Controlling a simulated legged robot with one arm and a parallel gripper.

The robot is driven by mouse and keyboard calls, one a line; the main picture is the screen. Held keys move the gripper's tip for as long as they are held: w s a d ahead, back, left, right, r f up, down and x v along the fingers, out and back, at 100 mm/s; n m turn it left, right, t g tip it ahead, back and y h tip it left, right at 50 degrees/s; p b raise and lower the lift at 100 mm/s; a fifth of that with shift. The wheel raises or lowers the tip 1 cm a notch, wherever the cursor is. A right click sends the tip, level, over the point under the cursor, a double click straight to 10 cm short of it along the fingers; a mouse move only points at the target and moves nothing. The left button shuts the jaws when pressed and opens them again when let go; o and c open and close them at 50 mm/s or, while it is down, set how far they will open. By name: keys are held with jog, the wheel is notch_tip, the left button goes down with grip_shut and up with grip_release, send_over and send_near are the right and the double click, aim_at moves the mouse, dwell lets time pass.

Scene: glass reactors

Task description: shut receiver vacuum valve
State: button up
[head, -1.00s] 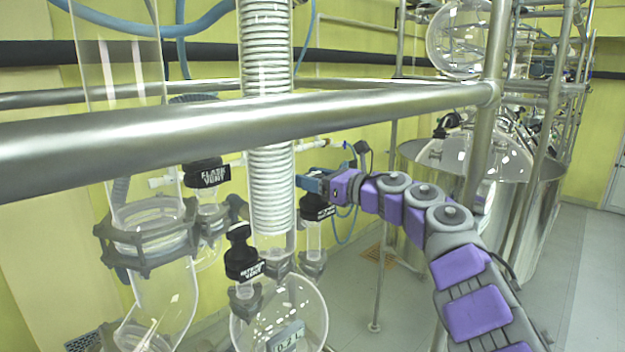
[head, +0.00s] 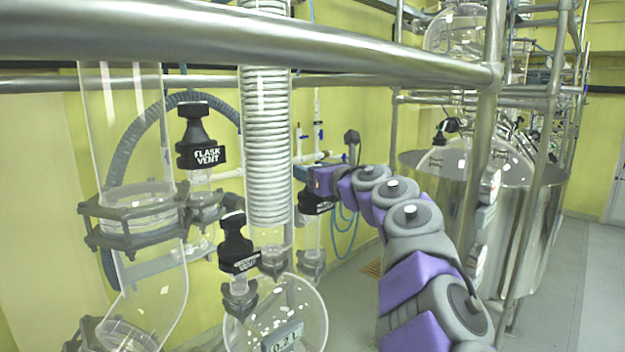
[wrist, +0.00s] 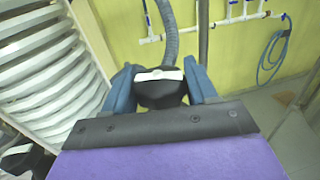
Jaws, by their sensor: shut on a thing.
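A black valve knob (head: 315,204) with a white label sits on a glass neck right of the coiled glass condenser. The label is too small and partly covered to read. My gripper (head: 303,175) is at the top of this knob. In the wrist view, the blue fingers of my gripper (wrist: 160,78) sit on both sides of the black knob (wrist: 160,93), closed on it. A white bar crosses the knob's top. The knob's lower part is hidden there by my gripper's body.
A black flask vent valve (head: 201,150) and another black vent valve (head: 236,247) stand to the left, beside the condenser (head: 266,150). A steel rail (head: 250,35) crosses in front above. A round flask (head: 290,315) is below. A steel vessel (head: 480,210) stands at right.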

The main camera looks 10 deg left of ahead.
jog(key=shift+s+a+f+m+t+h, duration=0.15)
jog(key=shift+a+m+t+h, duration=0.15)
jog(key=shift+m+t+h, duration=0.3)
jog(key=h+p, duration=0.1)
jog(key=m+t+h+p, duration=0.1)
jog(key=shift+s+r+m+h, duration=0.1)
jog(key=shift+r+m+h, duration=0.15)
jog(key=shift+m+h, duration=0.05)
jog(key=shift+d+m+t+h+p, duration=0.1)
jog(key=shift+m+t+h+p, duration=0.4)
jog(key=shift+t+h+p, duration=0.15)
jog(key=shift+f, duration=0.1)
jog(key=o, duration=0.8)
jog(key=shift+c, duration=0.2)
